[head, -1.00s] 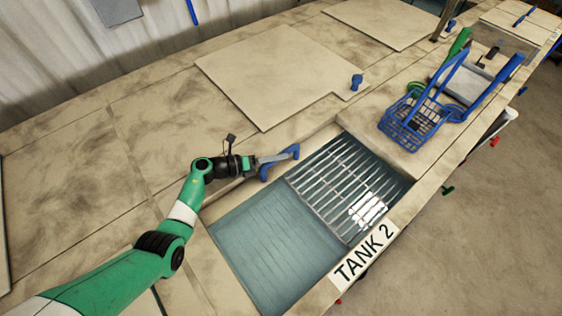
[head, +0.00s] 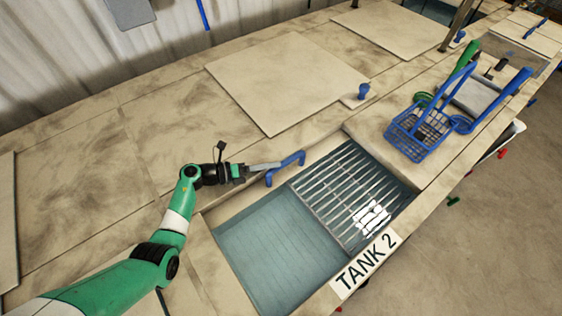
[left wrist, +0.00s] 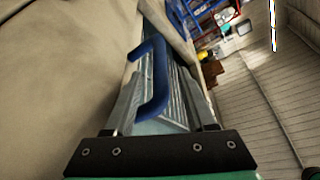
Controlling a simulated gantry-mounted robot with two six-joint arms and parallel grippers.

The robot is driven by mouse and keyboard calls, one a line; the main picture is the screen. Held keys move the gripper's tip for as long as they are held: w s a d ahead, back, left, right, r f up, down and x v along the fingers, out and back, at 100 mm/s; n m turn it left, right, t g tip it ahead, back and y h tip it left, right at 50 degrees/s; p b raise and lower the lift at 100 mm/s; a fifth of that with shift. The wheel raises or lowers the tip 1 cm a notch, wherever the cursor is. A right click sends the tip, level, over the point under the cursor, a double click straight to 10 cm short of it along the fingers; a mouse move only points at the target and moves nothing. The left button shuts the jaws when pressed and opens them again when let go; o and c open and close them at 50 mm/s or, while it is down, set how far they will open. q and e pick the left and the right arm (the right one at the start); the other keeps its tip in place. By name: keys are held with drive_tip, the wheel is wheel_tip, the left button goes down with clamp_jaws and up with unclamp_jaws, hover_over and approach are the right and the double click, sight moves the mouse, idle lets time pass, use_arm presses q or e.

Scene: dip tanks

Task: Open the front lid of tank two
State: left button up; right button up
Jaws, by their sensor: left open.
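Tank two's front opening is uncovered, showing blue-grey liquid (head: 272,245) and a metal grating (head: 355,195) behind the TANK 2 label (head: 366,262). A blue bar handle (head: 286,167) stands at the opening's back edge; the front lid it belongs to seems raised and seen nearly edge-on, its exact tilt hard to tell. My left gripper (head: 268,167) is open at the handle's left end. In the left wrist view the handle (left wrist: 157,85) lies between the spread fingers (left wrist: 160,72), with no grip visible. The right gripper is not in view.
A flat beige lid (head: 280,80) with a blue knob (head: 363,90) lies behind the opening. A blue wire basket (head: 415,135) and a green-handled tool (head: 468,50) stand on the bench to the right. The bench top at left is clear.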

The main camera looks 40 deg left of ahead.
use_arm(q)
drive_tip(key=v, duration=0.6)
drive_tip(key=shift+s+a+r, duration=0.15)
drive_tip(key=shift+s, duration=0.2)
